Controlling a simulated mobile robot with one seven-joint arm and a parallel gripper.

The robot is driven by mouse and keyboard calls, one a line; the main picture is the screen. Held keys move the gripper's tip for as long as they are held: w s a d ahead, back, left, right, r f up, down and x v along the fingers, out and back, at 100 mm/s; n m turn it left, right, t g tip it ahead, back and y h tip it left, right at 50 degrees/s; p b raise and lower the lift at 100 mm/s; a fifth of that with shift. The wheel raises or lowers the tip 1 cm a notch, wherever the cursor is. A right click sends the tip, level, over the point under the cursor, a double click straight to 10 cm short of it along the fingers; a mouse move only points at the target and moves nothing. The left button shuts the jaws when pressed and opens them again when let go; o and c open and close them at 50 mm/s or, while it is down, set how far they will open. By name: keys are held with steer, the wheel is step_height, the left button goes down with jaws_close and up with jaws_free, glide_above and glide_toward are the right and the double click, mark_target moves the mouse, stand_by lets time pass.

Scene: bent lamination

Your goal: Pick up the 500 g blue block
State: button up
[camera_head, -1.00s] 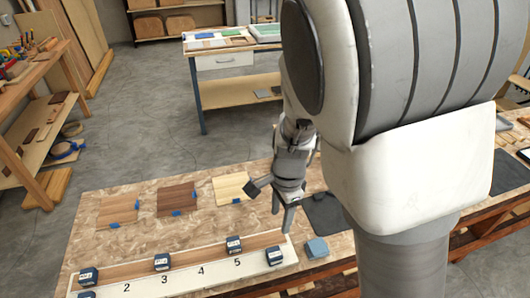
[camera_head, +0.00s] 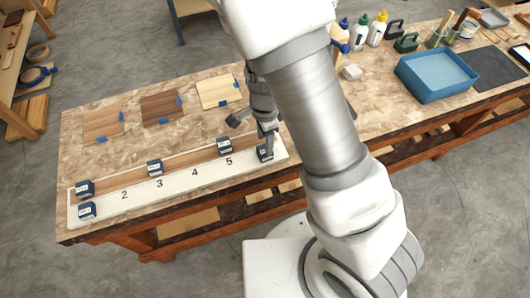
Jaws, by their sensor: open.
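Several dark blue blocks with white labels stand on a long white board (camera_head: 145,205) with a wooden strip and printed numbers. The labels are too small to read, so I cannot tell which is 500 g. One block (camera_head: 265,154) is at the board's right end. Others are at 5 (camera_head: 224,146), near 3 (camera_head: 154,168), and two are at the left end (camera_head: 85,188) (camera_head: 87,210). My gripper (camera_head: 268,146) is open and points down right at the right-end block. Whether its fingers straddle or touch that block is unclear. My arm hides the table to its right.
Three wood samples with blue tape lie behind the board: light brown (camera_head: 101,125), dark brown (camera_head: 161,108) and pale (camera_head: 217,91). A blue tray (camera_head: 436,75), bottles (camera_head: 377,30) and a small grey block (camera_head: 351,72) are on the right. The table middle-left is bare.

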step_height(320, 180, down, 5)
steer(key=shift+s+f+b, duration=0.1)
steer(key=shift+b, duration=0.55)
jaws_close()
